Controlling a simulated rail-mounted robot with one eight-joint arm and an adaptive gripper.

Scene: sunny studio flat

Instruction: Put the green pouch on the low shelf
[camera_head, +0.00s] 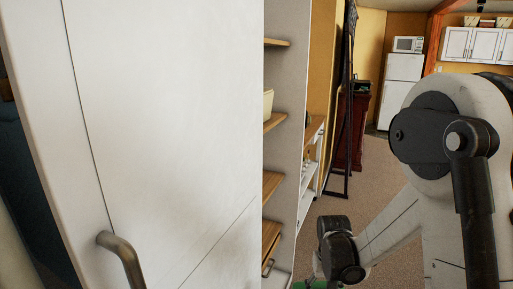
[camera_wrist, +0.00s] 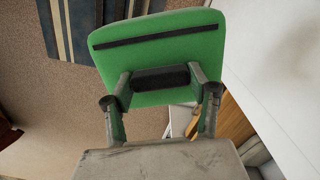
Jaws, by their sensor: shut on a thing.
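The green pouch (camera_wrist: 160,48) fills the upper middle of the wrist view, with a dark strip across its face. My gripper (camera_wrist: 160,82) is shut on the pouch, with one finger on each side of a dark part at its near edge. In the head view only a sliver of the green pouch (camera_head: 318,285) shows at the bottom edge, below my wrist; the rest is cut off. An open shelf unit with wooden boards (camera_head: 273,184) stands left of my arm in the head view. I cannot tell which board is the low shelf. The pouch is apart from the boards.
A large white panel with a metal handle (camera_head: 121,254) blocks the left half of the head view. A dark standing frame (camera_head: 347,120) and a dark red cabinet (camera_head: 358,130) stand farther back. Carpet (camera_head: 385,205) lies open between them and my arm. A striped rug (camera_wrist: 60,30) shows in the wrist view.

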